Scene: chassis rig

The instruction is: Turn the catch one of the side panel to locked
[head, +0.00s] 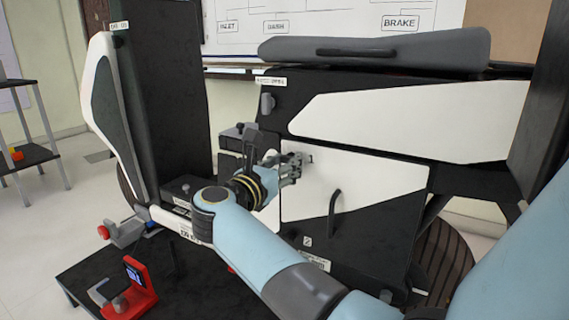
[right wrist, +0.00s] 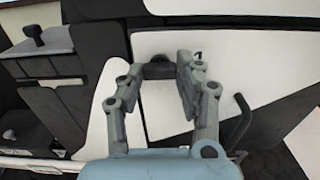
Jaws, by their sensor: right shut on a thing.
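The side panel (head: 375,178) is a white and black plate with a dark bar handle (head: 334,210), set in the black chassis. Catch one is a small dark knob (right wrist: 158,60) at the panel's upper left corner, beside a printed "1" (right wrist: 198,55). My right gripper (head: 291,164) reaches this corner; in the right wrist view its two fingers (right wrist: 160,70) stand on either side of the knob and are shut on it. The fingers partly hide the knob, and its turned position cannot be told. A second, pale catch (head: 307,242) sits at the panel's lower edge. My left gripper is out of view.
A long grey seat (head: 375,50) lies on top of the chassis. A white and black fairing (head: 110,100) stands at the left. A red tool (head: 138,290) rests on the low black table (head: 90,268). A shelf (head: 25,155) stands far left; open floor lies between.

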